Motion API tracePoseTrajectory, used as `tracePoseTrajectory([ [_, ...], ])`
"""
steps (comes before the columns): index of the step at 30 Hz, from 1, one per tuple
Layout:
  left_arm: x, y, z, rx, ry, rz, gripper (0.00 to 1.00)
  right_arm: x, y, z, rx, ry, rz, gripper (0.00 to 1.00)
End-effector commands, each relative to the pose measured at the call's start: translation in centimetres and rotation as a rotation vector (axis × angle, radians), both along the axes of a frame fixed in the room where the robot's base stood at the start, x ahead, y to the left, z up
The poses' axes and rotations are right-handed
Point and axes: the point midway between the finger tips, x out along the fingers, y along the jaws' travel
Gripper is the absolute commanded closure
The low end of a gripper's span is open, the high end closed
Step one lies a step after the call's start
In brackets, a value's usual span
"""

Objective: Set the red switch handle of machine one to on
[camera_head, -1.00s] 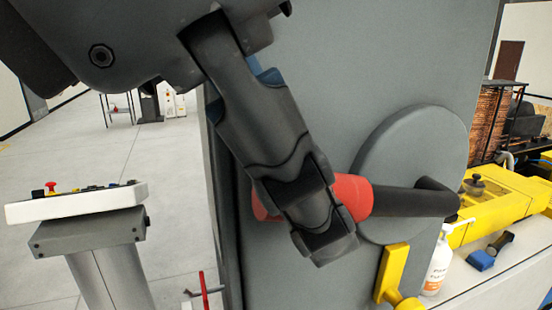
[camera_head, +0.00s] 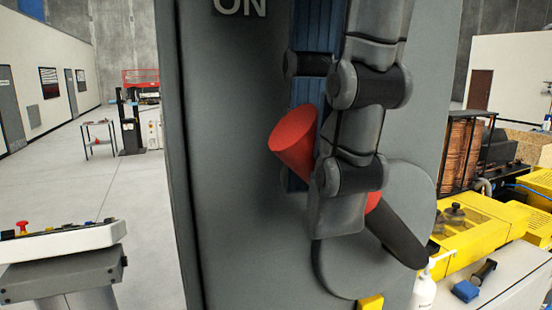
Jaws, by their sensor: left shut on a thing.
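The red switch handle (camera_head: 293,142) is on the front of a grey machine cabinet (camera_head: 235,220). Its red grip points up and to the left, and its black shaft (camera_head: 398,238) runs down to the right over a round grey disc (camera_head: 335,270). White letters "ON" (camera_head: 240,7) are on the cabinet above and to the left of the handle. My left gripper (camera_head: 340,185) is shut around the red grip and hides its middle part. My right gripper is not in view.
A control stand (camera_head: 62,262) with a red button is at the lower left. A yellow machine (camera_head: 470,240), a white bottle (camera_head: 423,292) and a blue-and-black tool (camera_head: 472,284) are at the right. A yellow part (camera_head: 370,302) sits below the disc.

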Motion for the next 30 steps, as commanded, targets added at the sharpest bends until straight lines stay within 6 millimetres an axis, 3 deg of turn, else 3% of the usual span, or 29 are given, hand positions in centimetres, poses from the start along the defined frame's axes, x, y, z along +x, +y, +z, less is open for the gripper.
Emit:
tracePoseTrajectory([
  [16, 0.01, -0.13, 0.09, 0.018, 0.006, -0.002, 1.00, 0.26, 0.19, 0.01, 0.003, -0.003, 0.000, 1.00],
  [17, 0.02, -0.13, 0.09, 0.018, 0.006, -0.002, 0.73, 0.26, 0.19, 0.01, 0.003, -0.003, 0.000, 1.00],
  [20, 0.02, -0.13, 0.09, 0.018, 0.006, -0.002, 0.53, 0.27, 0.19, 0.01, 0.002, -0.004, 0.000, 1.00],
  [30, 0.02, -0.13, 0.07, 0.018, 0.006, -0.001, 0.53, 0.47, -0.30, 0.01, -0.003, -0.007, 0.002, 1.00],
])
